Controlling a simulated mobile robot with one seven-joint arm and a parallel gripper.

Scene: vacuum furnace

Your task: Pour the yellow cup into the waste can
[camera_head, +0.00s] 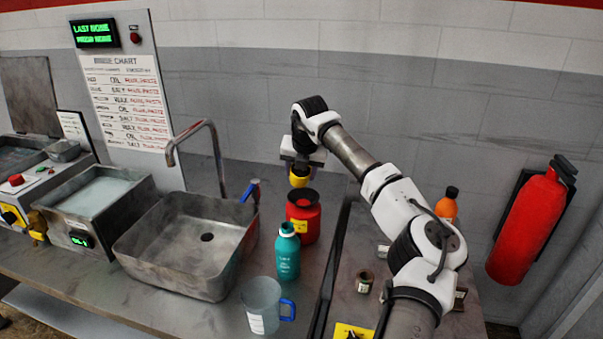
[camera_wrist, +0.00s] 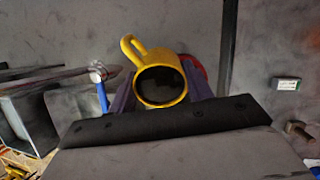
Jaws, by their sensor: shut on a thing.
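The yellow cup (camera_head: 299,178) is in my gripper (camera_head: 298,168), held in the air just above the red waste can (camera_head: 303,216) in the head view. In the wrist view the cup (camera_wrist: 161,84) sits between the fingers of my gripper (camera_wrist: 162,97), with its handle toward the upper left. Its open mouth faces the wrist camera and the inside is dark; I cannot tell what it holds. A bit of red, likely the can (camera_wrist: 195,66), shows behind the cup. The can has a dark open top and a yellow label.
A teal bottle (camera_head: 287,252) and a clear jug with a blue handle (camera_head: 262,305) stand in front of the can. A steel sink (camera_head: 190,245) with a tall tap (camera_head: 212,150) is to the left. A red extinguisher (camera_head: 530,220) hangs at the right.

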